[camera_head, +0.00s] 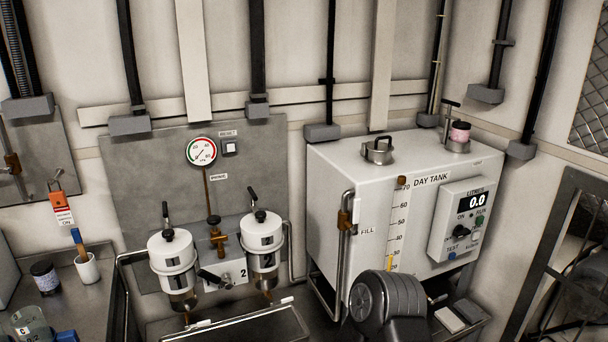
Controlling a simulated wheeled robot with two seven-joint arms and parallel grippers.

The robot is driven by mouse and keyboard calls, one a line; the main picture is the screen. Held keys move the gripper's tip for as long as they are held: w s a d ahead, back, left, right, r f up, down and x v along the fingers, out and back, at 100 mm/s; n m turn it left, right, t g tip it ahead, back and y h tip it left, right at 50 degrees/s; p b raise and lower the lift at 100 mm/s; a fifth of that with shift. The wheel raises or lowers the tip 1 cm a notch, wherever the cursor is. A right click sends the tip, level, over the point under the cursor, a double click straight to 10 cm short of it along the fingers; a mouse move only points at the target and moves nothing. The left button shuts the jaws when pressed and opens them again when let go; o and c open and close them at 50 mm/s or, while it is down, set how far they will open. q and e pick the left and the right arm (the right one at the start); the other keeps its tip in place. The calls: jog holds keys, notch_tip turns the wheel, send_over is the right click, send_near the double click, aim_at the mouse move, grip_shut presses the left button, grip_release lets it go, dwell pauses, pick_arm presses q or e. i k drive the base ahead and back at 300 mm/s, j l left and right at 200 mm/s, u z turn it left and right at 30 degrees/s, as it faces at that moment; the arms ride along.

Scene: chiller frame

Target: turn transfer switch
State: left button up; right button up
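No switch readably labelled "transfer" shows. A grey control box (460,220) is on the front right of the white day tank (333,215). It has a black rotary knob (461,231) with small labels around it, ON and TEST among them. Its display (472,203) reads 0.0. The knob's exact pointing is too small to tell. Between two white canisters (172,262) (262,243) is a black lever (212,278) beside a plate marked 2 (238,274).
A dark ribbed rounded body (388,298) stands in front of the tank's lower front. A metal pipe with a brass valve (345,218) runs along the tank's left. A round gauge (202,151) is on the back panel. A bench with a cup (87,269) is at left.

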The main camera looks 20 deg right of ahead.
aim_at(459, 232)
jog(key=z, duration=1.75)
